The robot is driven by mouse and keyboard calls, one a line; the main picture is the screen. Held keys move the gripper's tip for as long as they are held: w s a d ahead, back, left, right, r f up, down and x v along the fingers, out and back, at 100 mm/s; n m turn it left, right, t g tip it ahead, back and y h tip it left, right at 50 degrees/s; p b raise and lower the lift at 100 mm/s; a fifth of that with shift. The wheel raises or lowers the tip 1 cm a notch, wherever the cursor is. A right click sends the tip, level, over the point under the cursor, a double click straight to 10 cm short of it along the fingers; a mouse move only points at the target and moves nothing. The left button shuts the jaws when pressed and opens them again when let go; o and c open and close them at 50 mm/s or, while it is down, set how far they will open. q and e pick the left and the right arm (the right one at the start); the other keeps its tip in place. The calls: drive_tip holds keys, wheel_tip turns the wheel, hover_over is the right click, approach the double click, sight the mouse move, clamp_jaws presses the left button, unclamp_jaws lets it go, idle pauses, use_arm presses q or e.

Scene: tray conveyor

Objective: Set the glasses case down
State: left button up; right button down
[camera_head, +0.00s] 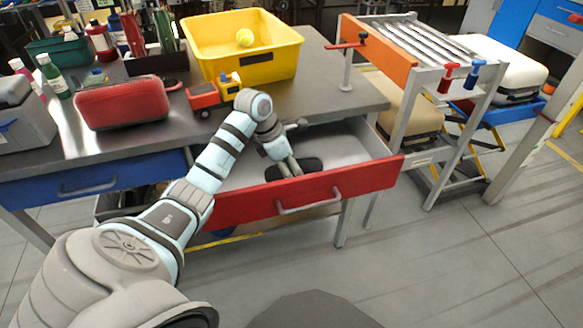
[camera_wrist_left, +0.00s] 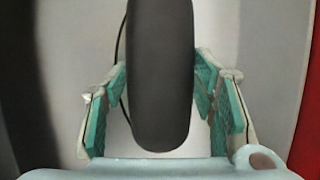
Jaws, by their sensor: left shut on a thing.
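The black glasses case (camera_head: 312,164) is inside the open drawer, under my left gripper (camera_head: 292,168). The drawer (camera_head: 345,150) has a light grey inside and a red front. In the left wrist view the case (camera_wrist_left: 160,75) is a long dark shape with a rounded end, standing between the green pads of my left gripper (camera_wrist_left: 160,110). The gripper is shut on the case. I cannot tell whether the case touches the drawer floor. My right gripper is not in view.
On the grey table stand a yellow bin (camera_head: 240,62) with a yellow ball, a toy truck (camera_head: 213,95) and a red pouch (camera_head: 122,103). The red drawer front (camera_head: 240,207) rises before the gripper. A roller conveyor (camera_head: 415,45) is at right. The drawer's right part is bare.

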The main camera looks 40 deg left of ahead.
use_arm(q)
drive_tip(key=shift+f, duration=0.1)
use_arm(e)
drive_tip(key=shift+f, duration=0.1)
use_arm(q)
drive_tip(key=o, duration=1.2)
drive_tip(key=shift+c, duration=0.2)
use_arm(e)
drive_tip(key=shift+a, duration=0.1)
use_arm(q)
drive_tip(key=p+v, duration=0.3)
drive_tip(key=v, duration=0.9)
drive_tip(key=shift+r, duration=0.25)
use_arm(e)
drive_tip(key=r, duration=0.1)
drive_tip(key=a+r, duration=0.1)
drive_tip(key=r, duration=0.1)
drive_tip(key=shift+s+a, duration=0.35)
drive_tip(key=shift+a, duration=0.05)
use_arm(q)
drive_tip(key=shift+d, duration=0.15)
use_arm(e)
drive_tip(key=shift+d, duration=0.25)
